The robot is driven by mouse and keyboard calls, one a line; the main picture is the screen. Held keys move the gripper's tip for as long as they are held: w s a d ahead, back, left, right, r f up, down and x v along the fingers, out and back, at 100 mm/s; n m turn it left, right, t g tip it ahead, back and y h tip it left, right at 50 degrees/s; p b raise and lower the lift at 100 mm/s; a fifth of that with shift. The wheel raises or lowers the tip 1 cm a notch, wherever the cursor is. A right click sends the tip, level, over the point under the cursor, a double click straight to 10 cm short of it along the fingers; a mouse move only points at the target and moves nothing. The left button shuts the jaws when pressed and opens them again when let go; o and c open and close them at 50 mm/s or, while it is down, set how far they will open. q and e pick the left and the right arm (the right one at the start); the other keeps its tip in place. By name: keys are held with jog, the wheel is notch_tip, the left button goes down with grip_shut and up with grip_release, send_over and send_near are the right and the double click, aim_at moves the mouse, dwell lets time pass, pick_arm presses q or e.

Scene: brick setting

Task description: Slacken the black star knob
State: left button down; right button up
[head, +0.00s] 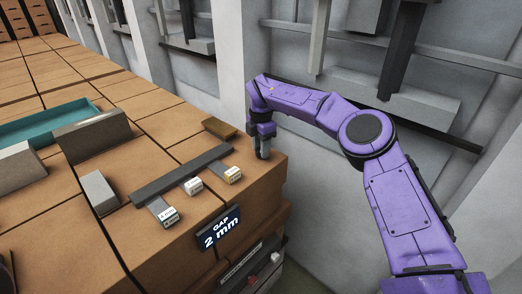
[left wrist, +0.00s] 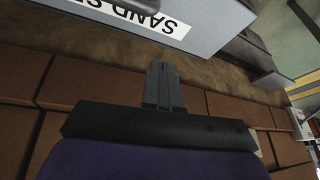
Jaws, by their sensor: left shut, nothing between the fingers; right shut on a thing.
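I cannot make out the black star knob in either view. My right gripper (head: 263,150) points down at the near right corner of the brick top in the head view. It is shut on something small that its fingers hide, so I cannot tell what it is. My left gripper (left wrist: 163,88) shows in the left wrist view, with its fingers together and empty. It is over brown brickwork, beside a grey box with a white label (left wrist: 150,12) that reads upside down, "SAND S" and cut off. A dark sign (head: 221,233) on the brick front reads "GAP 2 mm".
A dark bar (head: 180,174) with three small labelled blocks lies on the brick top (head: 150,100), left of my right gripper. Grey blocks (head: 98,190), a teal tray (head: 45,122) and a brown piece (head: 219,127) lie around. A grey wall with ledges stands behind my right arm.

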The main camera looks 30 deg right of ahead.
pick_arm(q)
jog(key=shift+f, duration=0.25)
pick_arm(e)
jog(key=n, duration=0.3)
jog(key=shift+s+f, duration=0.1)
jog(key=shift+f, duration=0.1)
pick_arm(q)
jog(key=shift+r, duration=0.1)
pick_arm(e)
jog(key=n, duration=0.3)
jog(key=shift+a+n, duration=0.1)
jog(key=shift+n, duration=0.2)
jog(key=n, duration=0.3)
jog(key=shift+s+n+p, duration=0.1)
jog(key=shift+n+p, duration=0.2)
jog(key=n+p, duration=0.1)
jog(key=n, duration=0.3)
jog(key=shift+n, duration=0.3)
jog(key=n+p, duration=0.1)
jog(key=n, duration=0.5)
jog(key=shift+p, duration=0.4)
jog(key=n, duration=0.3)
jog(key=shift+d+f+n, duration=0.1)
jog(key=shift+d+n, duration=0.1)
jog(key=shift+n, duration=0.2)
pick_arm(q)
jog(key=shift+r, duration=1.85)
pick_arm(e)
jog(key=shift+n, duration=2.1)
